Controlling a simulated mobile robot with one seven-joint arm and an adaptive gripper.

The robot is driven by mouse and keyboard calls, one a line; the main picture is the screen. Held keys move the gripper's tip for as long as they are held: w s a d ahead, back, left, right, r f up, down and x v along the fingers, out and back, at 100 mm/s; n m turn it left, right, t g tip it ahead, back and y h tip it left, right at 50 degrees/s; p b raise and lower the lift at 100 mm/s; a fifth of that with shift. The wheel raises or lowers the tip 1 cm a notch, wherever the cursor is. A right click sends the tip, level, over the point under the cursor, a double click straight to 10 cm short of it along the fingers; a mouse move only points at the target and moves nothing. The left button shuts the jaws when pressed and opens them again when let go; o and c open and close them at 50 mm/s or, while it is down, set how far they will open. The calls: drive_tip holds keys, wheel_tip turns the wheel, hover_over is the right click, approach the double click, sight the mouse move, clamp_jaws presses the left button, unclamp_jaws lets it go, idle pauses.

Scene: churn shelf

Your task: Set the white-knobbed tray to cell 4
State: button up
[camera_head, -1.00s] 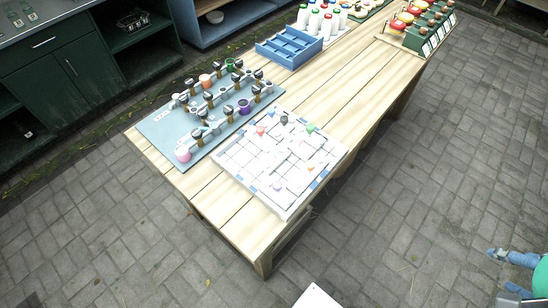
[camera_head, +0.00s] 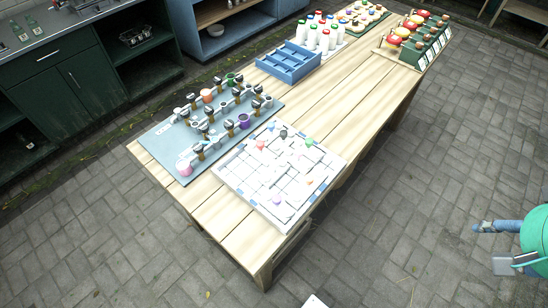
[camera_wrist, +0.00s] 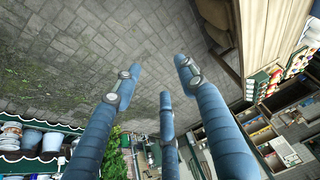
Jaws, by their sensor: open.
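I cannot pick out a white-knobbed tray or cell numbers for certain at this size. A white gridded board (camera_head: 273,189) lies at the near end of the table, with small red, dark, green, purple and orange knobs on it. A grey-blue panel (camera_head: 181,154) with several dark-topped posts and coloured cups lies to its left. My gripper (camera_head: 488,243) is at the right edge of the head view, clear of the table, empty. Its blue fingers are spread in the wrist view (camera_wrist: 158,75), with nothing between them.
The wooden table (camera_head: 340,114) also bears a blue compartment tray (camera_head: 290,62), several white bottles (camera_head: 318,36) and a row of green boxes (camera_head: 424,44) with red and yellow tops. Dark green cabinets (camera_head: 55,95) stand at left. Paved floor (camera_head: 400,215) lies open at right.

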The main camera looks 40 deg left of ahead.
drive_tip(key=w+a+r+n+g+p, duration=0.1)
drive_tip(key=w+a+p, duration=0.1)
drive_tip(key=w+a, duration=0.3)
drive_tip(key=w+a+r+n+g+p, duration=0.1)
drive_tip(key=w+a+p, duration=0.15)
drive_tip(key=a, duration=0.55)
drive_tip(key=n+g+p, duration=0.3)
drive_tip(key=n+p, duration=0.3)
drive_tip(key=p, duration=0.3)
hover_over(274, 163)
wheel_tip(274, 163, down, 15)
drive_tip(key=shift+a+h, duration=0.1)
drive_tip(key=shift+h, duration=0.2)
drive_tip(key=shift+f, duration=0.2)
wheel_tip(274, 163, down, 14)
drive_tip(key=shift+r+b, duration=0.25)
drive_tip(key=shift+b, duration=0.55)
